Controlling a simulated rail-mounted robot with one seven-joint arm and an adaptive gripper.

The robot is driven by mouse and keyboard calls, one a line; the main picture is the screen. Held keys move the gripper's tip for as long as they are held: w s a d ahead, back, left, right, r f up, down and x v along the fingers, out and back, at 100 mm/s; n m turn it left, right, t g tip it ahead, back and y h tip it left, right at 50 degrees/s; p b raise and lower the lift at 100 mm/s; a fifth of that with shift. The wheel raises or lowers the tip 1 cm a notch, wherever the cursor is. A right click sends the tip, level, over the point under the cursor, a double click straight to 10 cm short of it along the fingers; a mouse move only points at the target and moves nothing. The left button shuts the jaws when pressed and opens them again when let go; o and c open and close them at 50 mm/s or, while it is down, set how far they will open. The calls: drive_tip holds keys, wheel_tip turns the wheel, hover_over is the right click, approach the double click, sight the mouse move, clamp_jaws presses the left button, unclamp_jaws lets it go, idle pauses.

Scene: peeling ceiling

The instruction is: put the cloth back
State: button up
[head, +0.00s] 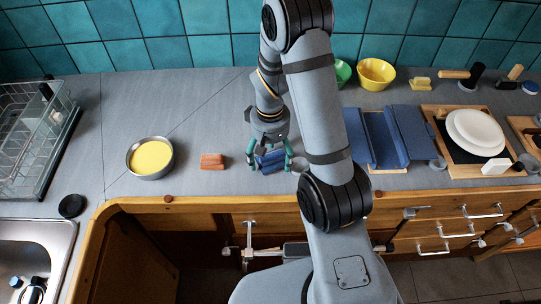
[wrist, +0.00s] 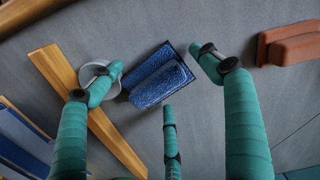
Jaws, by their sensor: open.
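The cloth (head: 270,157) looks like a small folded dark blue bundle lying on the grey counter, partly hidden by my fingers in the head view. In the wrist view the cloth (wrist: 160,82) shows a thick rounded fold on a flatter layer. My gripper (head: 269,164) has three teal fingers and is open above the cloth. In the wrist view my gripper (wrist: 158,75) has fingertips spread to the left, right and near side of the cloth. I cannot tell whether a fingertip touches it. A blue open tray-like holder (head: 361,135) stands right of my arm.
A reddish-brown block (head: 212,161) and a bowl with yellow contents (head: 151,157) are left of the cloth. A pale round disc (wrist: 100,80) and a wooden strip (wrist: 88,112) lie beside it. A board with white plates (head: 474,132) is far right. My arm hides some counter.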

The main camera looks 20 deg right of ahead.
sight(270, 156)
wheel_tip(270, 156, up, 12)
drive_tip(key=shift+r, duration=0.2)
idle(0.4)
idle(1.1)
